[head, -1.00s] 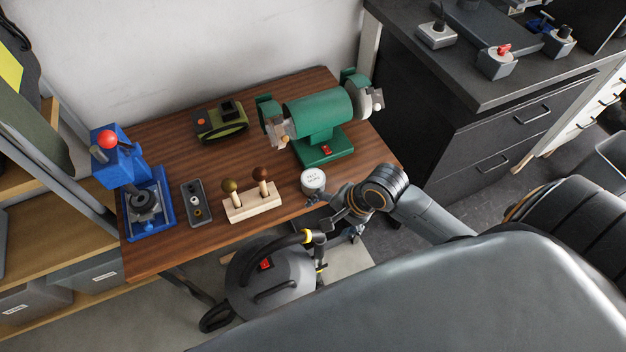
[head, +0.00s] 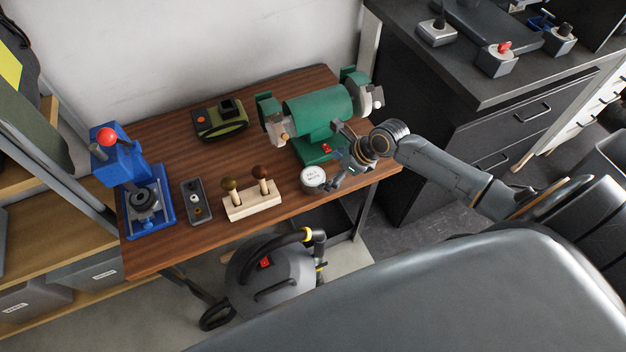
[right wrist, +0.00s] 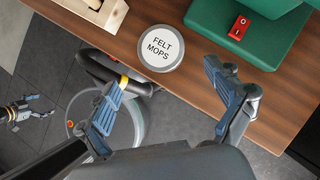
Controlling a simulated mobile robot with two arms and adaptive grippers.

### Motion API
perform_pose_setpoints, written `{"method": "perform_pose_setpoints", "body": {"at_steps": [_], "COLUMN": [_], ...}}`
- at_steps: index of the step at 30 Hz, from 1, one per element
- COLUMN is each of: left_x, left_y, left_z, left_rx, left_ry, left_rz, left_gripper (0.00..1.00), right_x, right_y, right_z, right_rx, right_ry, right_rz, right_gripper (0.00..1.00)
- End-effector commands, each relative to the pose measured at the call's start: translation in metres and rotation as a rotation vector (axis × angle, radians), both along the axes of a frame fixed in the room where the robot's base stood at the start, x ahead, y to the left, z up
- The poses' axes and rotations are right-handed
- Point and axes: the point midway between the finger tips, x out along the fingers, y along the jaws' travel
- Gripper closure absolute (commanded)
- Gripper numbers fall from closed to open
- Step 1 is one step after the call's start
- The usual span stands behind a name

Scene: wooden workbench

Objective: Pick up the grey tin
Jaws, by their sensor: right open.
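The grey tin (head: 313,178) stands upright near the front edge of the workbench, its white lid labelled "FELT MOPS". It also shows in the right wrist view (right wrist: 160,50) at the top centre. My right gripper (head: 336,157) is open and empty, close to the tin on its right in the head view. In the right wrist view the open fingers (right wrist: 165,76) point toward the tin, apart from it, one to each side. A small gripper with blue fingers, apparently my left (right wrist: 24,111), shows far off at the left edge of that view; its opening is unclear.
A green bench grinder (head: 318,110) stands just behind the tin and my right gripper. A wooden block with two handled tools (head: 250,204) sits left of the tin. A grey vacuum (head: 270,275) stands below the front edge. Bare tabletop (head: 230,158) lies further back.

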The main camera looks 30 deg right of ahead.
Motion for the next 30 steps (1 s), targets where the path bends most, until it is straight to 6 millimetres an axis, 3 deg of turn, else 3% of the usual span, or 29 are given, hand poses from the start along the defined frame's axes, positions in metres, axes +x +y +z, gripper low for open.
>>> {"method": "perform_pose_setpoints", "body": {"at_steps": [4, 11, 21, 30], "left_x": [0.000, 0.000, 0.000, 0.000], "left_y": [0.000, 0.000, 0.000, 0.000], "left_z": [-0.002, -0.002, -0.004, -0.004], "left_rx": [0.000, 0.000, 0.000, 0.000], "left_ry": [0.000, 0.000, 0.001, 0.000], "left_rz": [0.000, 0.000, 0.000, 0.000], "left_gripper": [0.00, 0.00, 0.00, 0.00], "right_x": [0.011, 0.017, 0.039, 0.040], "right_y": [0.009, 0.015, 0.029, 0.031], "right_z": [-0.021, -0.033, -0.069, -0.072], "right_rx": [0.001, -0.002, -0.003, -0.003], "right_ry": [-0.001, -0.001, -0.001, -0.001], "right_rz": [0.000, 0.003, 0.002, 0.003], "right_gripper": [0.08, 0.08, 0.08, 0.08]}}
